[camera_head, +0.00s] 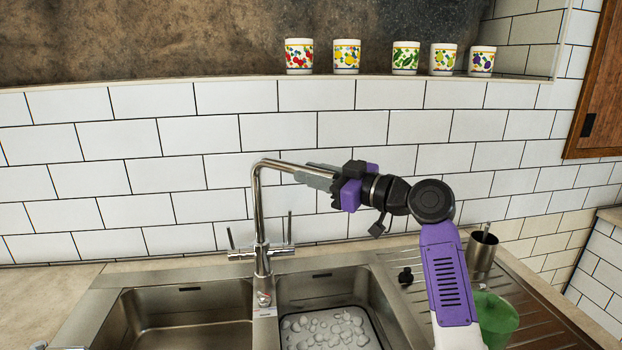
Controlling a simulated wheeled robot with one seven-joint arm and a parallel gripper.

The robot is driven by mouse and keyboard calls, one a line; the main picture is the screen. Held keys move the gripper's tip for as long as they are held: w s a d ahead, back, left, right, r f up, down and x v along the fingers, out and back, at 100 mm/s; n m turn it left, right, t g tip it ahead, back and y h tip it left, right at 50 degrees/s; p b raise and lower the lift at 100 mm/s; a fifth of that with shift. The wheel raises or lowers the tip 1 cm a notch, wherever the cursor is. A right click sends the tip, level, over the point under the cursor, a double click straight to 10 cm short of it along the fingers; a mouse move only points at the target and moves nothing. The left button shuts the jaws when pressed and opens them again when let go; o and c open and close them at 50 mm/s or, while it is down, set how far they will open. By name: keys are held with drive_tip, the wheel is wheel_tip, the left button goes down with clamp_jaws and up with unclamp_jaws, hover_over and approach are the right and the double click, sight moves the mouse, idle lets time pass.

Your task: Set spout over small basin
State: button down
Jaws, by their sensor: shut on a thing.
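The chrome faucet (259,225) stands on the rim between the two sink basins. Its spout (283,165) bends at the top and points right, above the back of the right basin (352,290). My gripper (318,178) is shut on the spout near its outer end, which the gripper hides. The left basin (185,308) looks empty. The right basin looks narrower and has a drain grate or tray with pale bubbly shapes at its bottom. Two thin lever handles stand at the faucet's sides.
A green cup (495,318) and a metal holder (482,254) stand on the ribbed drainboard (540,312) at right, partly behind my arm. Several patterned mugs (347,56) line the ledge above the tiled wall. A wooden cabinet (597,100) is at far right.

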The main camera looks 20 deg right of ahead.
drive_tip(key=shift+f, duration=0.1)
drive_tip(key=c, duration=1.2)
unclamp_jaws()
drive_tip(key=shift+a, duration=0.1)
drive_tip(key=b+v, duration=0.1)
drive_tip(key=v, duration=0.6)
drive_tip(key=shift+s+d, duration=0.25)
drive_tip(key=shift+s, duration=0.05)
drive_tip(key=shift+d, duration=0.1)
